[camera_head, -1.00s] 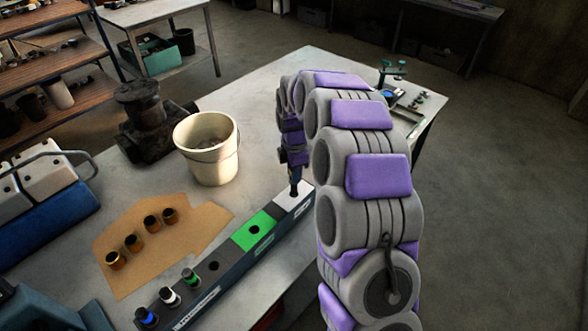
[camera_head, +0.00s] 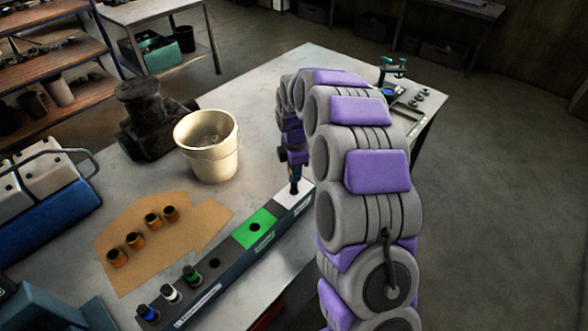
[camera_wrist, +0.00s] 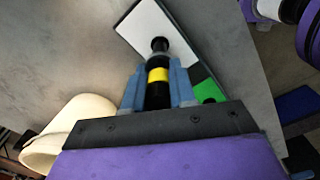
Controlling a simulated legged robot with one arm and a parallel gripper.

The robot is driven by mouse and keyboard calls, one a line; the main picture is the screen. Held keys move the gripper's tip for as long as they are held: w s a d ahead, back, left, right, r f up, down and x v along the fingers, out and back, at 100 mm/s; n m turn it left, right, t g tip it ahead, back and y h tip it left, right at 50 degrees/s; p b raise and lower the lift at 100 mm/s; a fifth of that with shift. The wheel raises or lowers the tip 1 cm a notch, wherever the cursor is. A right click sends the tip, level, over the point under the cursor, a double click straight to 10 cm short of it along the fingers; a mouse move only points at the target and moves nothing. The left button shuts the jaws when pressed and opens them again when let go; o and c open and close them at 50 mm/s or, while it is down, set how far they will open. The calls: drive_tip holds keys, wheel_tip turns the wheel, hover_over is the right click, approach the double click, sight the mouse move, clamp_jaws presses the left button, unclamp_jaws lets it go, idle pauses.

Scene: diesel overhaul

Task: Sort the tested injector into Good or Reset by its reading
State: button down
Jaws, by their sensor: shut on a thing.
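My gripper (camera_wrist: 158,88) is shut on a black injector with a yellow band (camera_wrist: 158,74). In the wrist view the injector's far end meets the white section (camera_wrist: 148,22) of the rack, at or in its hole; how deep it sits I cannot tell. In the head view my gripper (camera_head: 294,180) is over the white section (camera_head: 302,198) at the rack's far end. The green section (camera_head: 262,221) with an empty hole is next to it. Injectors with blue (camera_head: 147,313), white (camera_head: 171,293) and green (camera_head: 192,275) bands stand at the rack's near end.
A cream bucket (camera_head: 212,165) stands left of my gripper. A dark engine part (camera_head: 148,120) is behind it. Several brass-coloured caps lie on a brown sheet (camera_head: 190,234). A small green-topped fixture (camera_head: 392,66) stands at the table's far right corner.

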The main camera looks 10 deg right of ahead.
drive_tip(key=shift+f, duration=2.95)
idle(0.5)
drive_tip(key=shift+c, duration=2.3)
unclamp_jaws()
drive_tip(key=shift+r, duration=0.1)
